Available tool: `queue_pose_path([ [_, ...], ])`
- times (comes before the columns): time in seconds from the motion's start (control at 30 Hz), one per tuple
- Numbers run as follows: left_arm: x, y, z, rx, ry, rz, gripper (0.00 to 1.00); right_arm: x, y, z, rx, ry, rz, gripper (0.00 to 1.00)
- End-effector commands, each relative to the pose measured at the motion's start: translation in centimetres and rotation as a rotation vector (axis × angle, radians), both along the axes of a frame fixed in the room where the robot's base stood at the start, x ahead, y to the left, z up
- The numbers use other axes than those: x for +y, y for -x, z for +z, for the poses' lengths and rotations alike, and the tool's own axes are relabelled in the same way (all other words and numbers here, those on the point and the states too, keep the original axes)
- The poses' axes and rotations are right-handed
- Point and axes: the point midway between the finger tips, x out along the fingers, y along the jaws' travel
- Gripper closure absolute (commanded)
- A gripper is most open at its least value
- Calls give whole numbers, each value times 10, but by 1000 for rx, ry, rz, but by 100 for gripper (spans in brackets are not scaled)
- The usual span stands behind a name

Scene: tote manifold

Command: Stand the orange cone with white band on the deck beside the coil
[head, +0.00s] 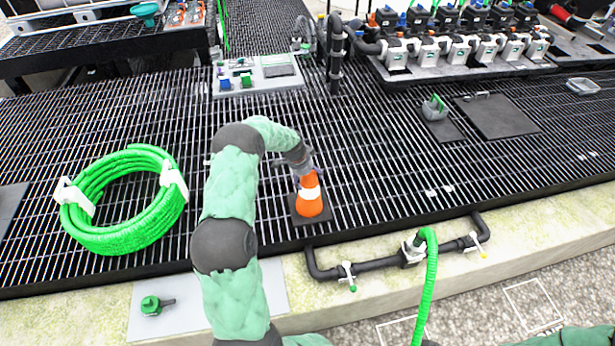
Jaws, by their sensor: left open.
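The orange cone with white band (309,204) stands upright on the dark grated deck (380,175), near its front edge. It has a dark square base. My left gripper (306,172) is open at the cone's top and partly hides the tip. I cannot tell whether the fingers touch it. The bright green coil (168,210) lies on the deck to the left, with white clips on its sides. My left arm stands between the coil and the cone in the picture. My right gripper is out of view.
A panel with small coloured parts (258,75) lies behind the cone, with a dark upright pipe (335,60) beside it. A row of valves (460,45) stands at the back right. A black pipe (380,264) runs along the front edge.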

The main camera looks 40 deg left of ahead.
Motion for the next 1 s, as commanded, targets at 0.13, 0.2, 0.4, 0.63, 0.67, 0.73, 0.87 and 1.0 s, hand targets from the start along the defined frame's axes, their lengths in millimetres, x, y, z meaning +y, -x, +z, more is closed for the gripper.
queue_pose_path([
  [0.13, 0, 0, 4, 0, 0, 0, 13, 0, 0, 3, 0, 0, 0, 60],
  [0.2, 1, 2, 11, -2, -1, 0, 13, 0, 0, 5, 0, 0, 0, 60],
  [0.4, 4, 12, 47, -2, -2, 1, 13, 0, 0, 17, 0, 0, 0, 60],
  [0.63, 6, 26, 89, -2, -1, 1, 13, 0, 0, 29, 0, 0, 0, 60],
  [0.67, 6, 27, 93, -2, -1, 1, 13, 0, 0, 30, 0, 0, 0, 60],
  [0.73, 7, 30, 102, -2, -1, 1, 13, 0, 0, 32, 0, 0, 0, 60],
  [0.87, 7, 34, 112, 0, 0, 0, 13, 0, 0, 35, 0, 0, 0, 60],
  [1.0, 8, 35, 117, 0, -1, 0, 13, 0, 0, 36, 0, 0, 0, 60],
])
